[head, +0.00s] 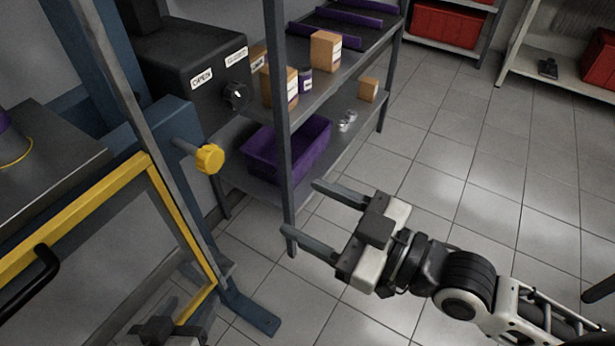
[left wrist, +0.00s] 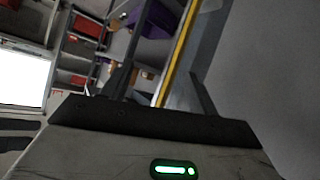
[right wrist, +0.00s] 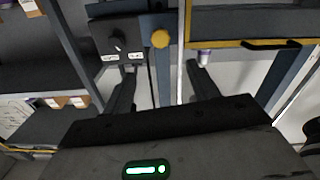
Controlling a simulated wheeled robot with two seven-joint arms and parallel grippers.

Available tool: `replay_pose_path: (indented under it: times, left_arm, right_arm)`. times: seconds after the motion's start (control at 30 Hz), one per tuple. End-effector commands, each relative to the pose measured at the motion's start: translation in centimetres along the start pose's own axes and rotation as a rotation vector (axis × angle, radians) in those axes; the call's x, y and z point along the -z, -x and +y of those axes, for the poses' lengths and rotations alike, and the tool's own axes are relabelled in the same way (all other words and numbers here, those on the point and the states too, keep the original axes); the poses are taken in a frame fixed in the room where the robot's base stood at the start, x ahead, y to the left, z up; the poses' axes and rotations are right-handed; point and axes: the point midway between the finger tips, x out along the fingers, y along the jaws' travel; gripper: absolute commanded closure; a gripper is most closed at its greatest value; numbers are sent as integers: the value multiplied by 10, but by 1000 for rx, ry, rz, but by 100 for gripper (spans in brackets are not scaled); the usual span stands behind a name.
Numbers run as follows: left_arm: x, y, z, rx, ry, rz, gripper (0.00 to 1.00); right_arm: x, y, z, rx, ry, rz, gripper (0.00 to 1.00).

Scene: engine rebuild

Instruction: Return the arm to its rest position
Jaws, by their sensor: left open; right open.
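My right gripper (head: 300,208) reaches in from the right in the head view, above the tiled floor, beside the shelf post. Its two fingers are spread with nothing between them. In the right wrist view, its fingers (right wrist: 162,75) are apart, with the dark control box and yellow knob beyond. My left gripper (head: 168,328) shows only in part at the bottom left of the head view, near the yellow-edged frame, and is cut off by the picture edge. In the left wrist view, its fingers (left wrist: 162,86) are apart and empty.
A blue press frame with a yellow-edged guard (head: 180,220) and yellow knob (head: 209,158) stands at left. A shelf rack (head: 278,110) holds boxes and a purple bin (head: 262,165). Red bins (head: 447,27) stand farther back. The tiled floor (head: 480,190) at right is clear.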

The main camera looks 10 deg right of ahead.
Motion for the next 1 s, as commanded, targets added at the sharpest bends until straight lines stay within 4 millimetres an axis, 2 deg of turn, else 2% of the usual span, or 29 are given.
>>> replay_pose_path:
  times: [0.17, 0.27, 0.37, 0.47, 0.6, 0.7, 0.8, 1.0]
  left_arm:
    - [-2, 0, 0, 0, 0, -5, 41]
    - [2, 3, 0, 1, -2, -9, 41]
    - [7, 8, 1, 6, -8, -21, 41]
    - [11, 12, 1, 11, -15, -34, 41]
    - [12, 14, 0, 18, -25, -47, 41]
    - [13, 12, -2, 21, -32, -48, 41]
    - [13, 10, -3, 23, -36, -47, 41]
    - [13, 9, -3, 23, -37, -47, 41]
  right_arm:
    - [-1, 0, 0, -3, -3, -3, 41]
    - [-10, -1, 4, -44, -36, -42, 41]
    - [-38, 2, 11, -140, -116, -149, 41]
    - [-78, 15, 14, -259, -220, -297, 41]
    - [-128, 42, 6, -392, -348, -484, 41]
    - [-148, 56, -2, -444, -398, -563, 41]
    - [-155, 60, -4, -460, -415, -588, 41]
    - [-156, 60, -4, -458, -412, -586, 41]
